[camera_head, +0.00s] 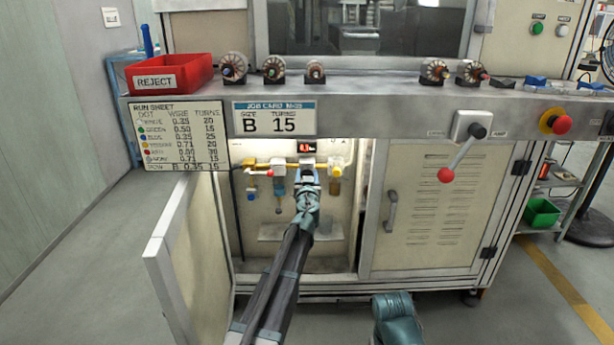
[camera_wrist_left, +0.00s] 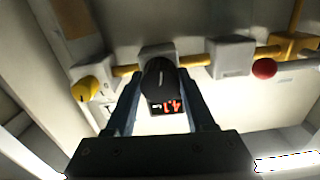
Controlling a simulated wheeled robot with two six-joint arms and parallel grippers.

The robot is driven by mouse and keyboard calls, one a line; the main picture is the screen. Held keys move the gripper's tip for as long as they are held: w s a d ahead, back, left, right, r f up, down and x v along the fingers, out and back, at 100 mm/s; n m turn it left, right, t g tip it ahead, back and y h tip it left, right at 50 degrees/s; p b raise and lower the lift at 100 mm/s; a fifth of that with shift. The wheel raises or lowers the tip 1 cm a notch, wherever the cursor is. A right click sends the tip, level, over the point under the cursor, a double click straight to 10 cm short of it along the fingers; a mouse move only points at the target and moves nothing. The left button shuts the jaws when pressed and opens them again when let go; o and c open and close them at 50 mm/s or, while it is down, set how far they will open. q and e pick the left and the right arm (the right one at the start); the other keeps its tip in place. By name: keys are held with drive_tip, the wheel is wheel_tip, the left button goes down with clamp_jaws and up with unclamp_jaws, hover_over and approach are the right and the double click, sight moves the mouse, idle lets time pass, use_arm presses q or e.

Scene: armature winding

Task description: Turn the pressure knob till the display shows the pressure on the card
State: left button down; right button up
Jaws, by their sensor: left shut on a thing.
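The black pressure knob (camera_wrist_left: 158,78) sits between the two fingers of my left gripper (camera_wrist_left: 160,95) in the left wrist view, and the gripper is shut on it. In the head view my left gripper (camera_head: 308,176) reaches into the open lit cabinet and hides the knob. The display (camera_head: 306,147) shows red digits above the gripper, too small to read surely. The display also shows in the left wrist view (camera_wrist_left: 165,107), with digits turned over. A job card (camera_head: 274,118) above reads size B, turns 15. A small pale card (camera_head: 341,158) inside the cabinet is unreadable.
The cabinet door (camera_head: 183,248) stands open at the left. The run sheet (camera_head: 175,137) hangs at the left. A red-ended lever (camera_head: 446,174) sticks out at the right.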

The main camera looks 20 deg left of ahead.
use_arm(q)
drive_tip(key=m, duration=1.2)
drive_tip(key=shift+m, duration=0.3)
idle(0.5)
drive_tip(key=shift+c, duration=1.3)
unclamp_jaws()
drive_tip(key=v, duration=1.3)
drive_tip(key=shift+s, duration=0.4)
